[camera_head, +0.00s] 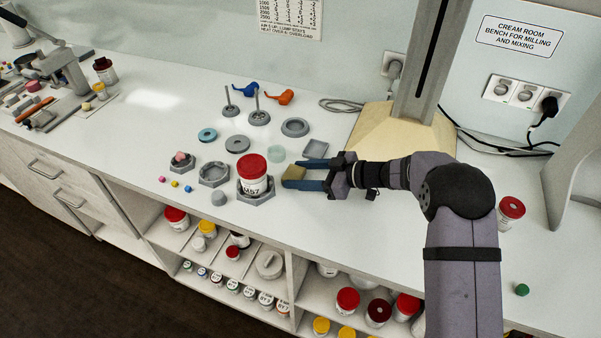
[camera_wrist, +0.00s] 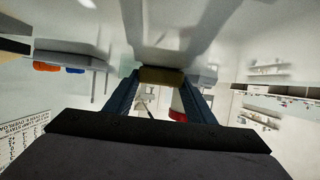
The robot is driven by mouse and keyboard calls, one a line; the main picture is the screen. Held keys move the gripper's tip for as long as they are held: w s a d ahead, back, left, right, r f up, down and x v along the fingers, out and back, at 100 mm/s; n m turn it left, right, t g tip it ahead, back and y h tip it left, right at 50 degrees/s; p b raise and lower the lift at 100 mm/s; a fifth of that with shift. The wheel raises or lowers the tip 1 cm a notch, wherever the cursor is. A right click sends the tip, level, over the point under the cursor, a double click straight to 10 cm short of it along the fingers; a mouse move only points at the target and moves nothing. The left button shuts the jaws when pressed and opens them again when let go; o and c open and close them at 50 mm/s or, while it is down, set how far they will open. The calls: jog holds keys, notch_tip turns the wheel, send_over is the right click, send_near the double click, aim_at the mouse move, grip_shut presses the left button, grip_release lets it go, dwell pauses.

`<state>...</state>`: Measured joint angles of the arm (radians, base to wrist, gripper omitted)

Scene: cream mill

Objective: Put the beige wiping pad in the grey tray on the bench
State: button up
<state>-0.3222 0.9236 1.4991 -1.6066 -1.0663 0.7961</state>
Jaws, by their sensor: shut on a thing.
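The beige wiping pad (camera_head: 296,173) is held between the blue fingertips of my gripper (camera_head: 291,179). In the wrist view the pad (camera_wrist: 161,76) spans the gap between the two fingers of my gripper (camera_wrist: 160,83). My gripper is shut on the pad and points left, low over the bench; the exact height is hard to tell. A small square grey tray (camera_head: 315,149) lies on the bench just behind the gripper, and it looks empty.
A white jar with a red lid (camera_head: 252,172) stands in a grey holder (camera_head: 251,194), close left of the pad. The bench's front edge is near; the bench right of the tray holds a beige column base (camera_head: 385,140).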

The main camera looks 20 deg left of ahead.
jog(key=shift+f, duration=0.1)
jog(key=o, duration=1.1)
jog(key=b+v, duration=0.2)
jog(key=v, duration=1)
